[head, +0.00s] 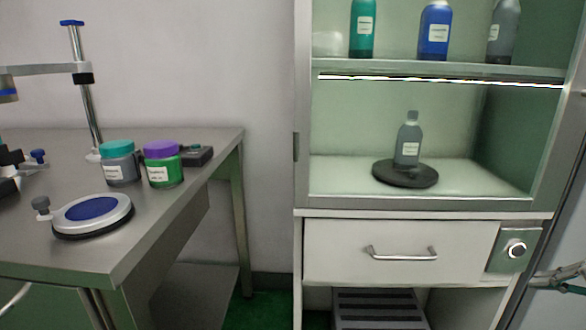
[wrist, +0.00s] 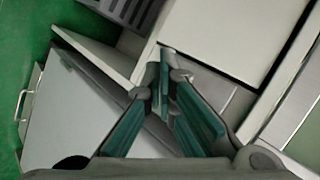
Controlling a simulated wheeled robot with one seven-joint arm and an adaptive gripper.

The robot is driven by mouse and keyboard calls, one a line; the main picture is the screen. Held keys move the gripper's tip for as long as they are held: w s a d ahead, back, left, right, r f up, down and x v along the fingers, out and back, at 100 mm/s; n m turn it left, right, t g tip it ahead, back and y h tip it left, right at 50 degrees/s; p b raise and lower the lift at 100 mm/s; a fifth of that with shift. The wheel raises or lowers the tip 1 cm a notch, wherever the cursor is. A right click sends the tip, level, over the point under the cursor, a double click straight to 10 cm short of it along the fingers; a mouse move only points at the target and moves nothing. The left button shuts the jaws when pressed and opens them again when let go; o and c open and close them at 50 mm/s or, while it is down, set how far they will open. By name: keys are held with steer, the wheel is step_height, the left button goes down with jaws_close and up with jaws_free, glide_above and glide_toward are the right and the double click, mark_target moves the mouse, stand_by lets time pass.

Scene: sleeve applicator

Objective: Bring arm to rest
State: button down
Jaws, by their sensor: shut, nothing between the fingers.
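My gripper (wrist: 168,78) shows in the wrist view with its green-padded fingers together at the tips and nothing between them. In the head view a part of my gripper (head: 562,280) shows at the right edge, beside the cabinet's lower right side. It is apart from the bottles and jars. In the wrist view the fingers are in front of pale cabinet panels, and I cannot tell how far away those are.
A grey bottle (head: 408,145) stands on a dark round disc (head: 405,180) in the open cabinet. Several bottles stand on the shelf above. A drawer (head: 400,252) is closed below. Left, a steel bench (head: 60,262) holds two jars and a blue-topped round device (head: 92,212).

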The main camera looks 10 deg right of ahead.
steer(key=w+a+r+n+g+y, duration=0.1)
steer(key=a+r+n+g+y, duration=0.25)
steer(key=a, duration=1.05)
steer(key=a+r+n+g, duration=0.35)
steer(key=a+r, duration=0.25)
steer(key=a, duration=0.9)
steer(key=s+a+r+n+g+h, duration=0.2)
steer(key=s+a+n, duration=0.1)
steer(key=s+a, duration=0.5)
steer(key=s+a+n+h+p, duration=0.1)
steer(key=s+a+n+h, duration=0.2)
steer(key=s, duration=0.8)
step_height(320, 180, up, 39)
steer(key=d+t+p, duration=0.1)
steer(key=t+p, duration=0.2)
steer(key=p, duration=3.5)
steer(key=shift+d+t, duration=0.3)
